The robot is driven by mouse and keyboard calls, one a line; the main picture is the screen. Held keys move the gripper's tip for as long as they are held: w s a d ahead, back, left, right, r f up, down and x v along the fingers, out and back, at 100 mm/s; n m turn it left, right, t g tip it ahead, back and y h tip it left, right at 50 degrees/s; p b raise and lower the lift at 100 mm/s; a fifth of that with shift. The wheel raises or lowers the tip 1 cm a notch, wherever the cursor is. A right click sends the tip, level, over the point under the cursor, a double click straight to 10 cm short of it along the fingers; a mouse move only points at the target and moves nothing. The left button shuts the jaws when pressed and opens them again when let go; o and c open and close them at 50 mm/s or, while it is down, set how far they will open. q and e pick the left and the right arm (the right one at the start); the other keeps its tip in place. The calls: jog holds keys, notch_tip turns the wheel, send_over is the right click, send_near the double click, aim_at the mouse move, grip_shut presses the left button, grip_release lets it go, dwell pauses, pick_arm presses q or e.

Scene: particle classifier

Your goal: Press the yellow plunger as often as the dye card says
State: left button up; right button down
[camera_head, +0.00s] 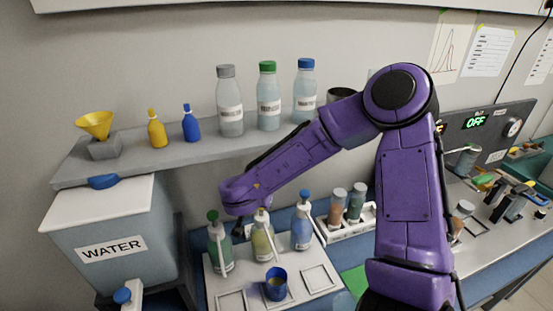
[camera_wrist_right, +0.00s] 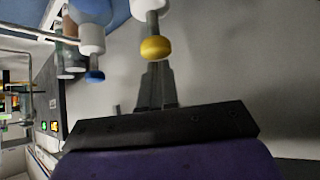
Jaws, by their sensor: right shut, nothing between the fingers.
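The yellow plunger (camera_wrist_right: 156,48) shows in the right wrist view as a round yellow knob on a grey stem. My right gripper (camera_wrist_right: 156,72) is shut and empty, with its fingertips at the knob; I cannot tell whether they touch. In the head view the yellow dispenser bottle (camera_head: 263,244) stands between a green one (camera_head: 219,252) and a blue one (camera_head: 301,232). My right wrist hides the yellow knob there. A blue cup (camera_head: 276,286) stands in front of the yellow bottle. I cannot make out the dye card. My left gripper is not in view.
The dispensers stand on a white tray (camera_head: 322,258) with square outlines. A grey water tank (camera_head: 110,245) stands left. A shelf (camera_head: 190,144) behind holds several bottles and a yellow funnel (camera_head: 95,124).

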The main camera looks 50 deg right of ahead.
jog(key=shift+f+b, duration=0.4)
jog(key=shift+f, duration=0.7)
jog(key=shift+r, duration=0.1)
jog(key=shift+r+p, duration=0.85)
jog(key=shift+r, duration=0.7)
jog(key=shift+r, duration=2.55)
